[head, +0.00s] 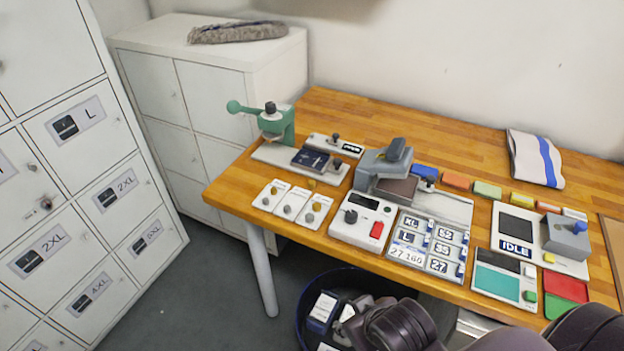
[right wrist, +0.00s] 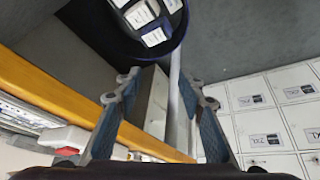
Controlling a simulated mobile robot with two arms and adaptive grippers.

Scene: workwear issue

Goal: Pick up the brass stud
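Three small white cards (head: 292,204) lie side by side near the table's front left edge, each with small round studs on it. A small brass-coloured stud (head: 316,206) shows on the right card; the studs are too small to tell their metals surely. My right gripper (right wrist: 160,92) is open in the right wrist view, with nothing between its fingers. It is beside the table's edge, and no stud shows in that view. My left gripper is not in view.
A green hand press (head: 278,124) stands behind the cards. Several other devices and labelled plates fill the table's right. A dark blue bin (head: 304,303) stands below; white lockers (head: 75,130) are left.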

